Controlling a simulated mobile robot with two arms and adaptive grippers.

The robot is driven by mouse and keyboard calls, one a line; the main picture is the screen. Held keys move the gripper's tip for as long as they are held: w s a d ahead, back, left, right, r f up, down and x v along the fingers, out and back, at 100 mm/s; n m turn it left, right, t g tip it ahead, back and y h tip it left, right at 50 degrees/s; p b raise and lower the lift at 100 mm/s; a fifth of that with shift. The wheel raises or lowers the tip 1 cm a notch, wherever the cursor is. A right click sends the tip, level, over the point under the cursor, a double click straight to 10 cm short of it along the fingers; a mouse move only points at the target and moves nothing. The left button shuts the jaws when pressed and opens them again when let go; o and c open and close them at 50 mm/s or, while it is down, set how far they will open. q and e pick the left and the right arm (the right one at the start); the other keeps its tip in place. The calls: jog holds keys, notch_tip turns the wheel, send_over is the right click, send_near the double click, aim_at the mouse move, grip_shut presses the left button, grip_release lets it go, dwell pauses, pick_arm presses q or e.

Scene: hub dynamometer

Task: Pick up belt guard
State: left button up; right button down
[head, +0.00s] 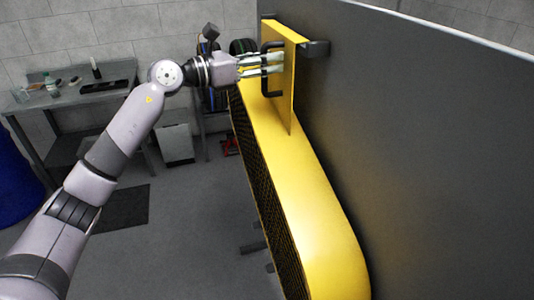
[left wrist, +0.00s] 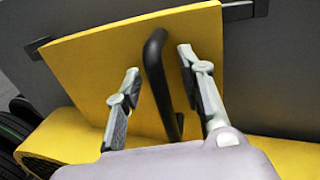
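The yellow belt guard (head: 315,225) has a long rounded body with dark mesh on its left side and an upright flat plate (head: 296,85) at its far end. A black handle (head: 265,88) stands on this plate. My left gripper (head: 272,64) is at the plate, at the handle's height. In the left wrist view, my left gripper (left wrist: 158,62) is open, with one finger on each side of the black handle (left wrist: 153,70). Gaps show between both fingers and the handle. My right gripper is not in view.
A large dark grey panel (head: 430,140) stands close along the guard's right side. A dark bracket (head: 316,48) meets the plate's top. A grey workbench (head: 52,103) with small items stands at the back left. A blue drum (head: 15,180) is at the left edge.

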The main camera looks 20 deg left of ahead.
pick_arm(q)
jog(key=shift+a, duration=0.1)
jog(key=shift+c, duration=0.5)
jog(key=shift+c, duration=0.6)
grip_shut()
jog(key=shift+r, duration=0.25)
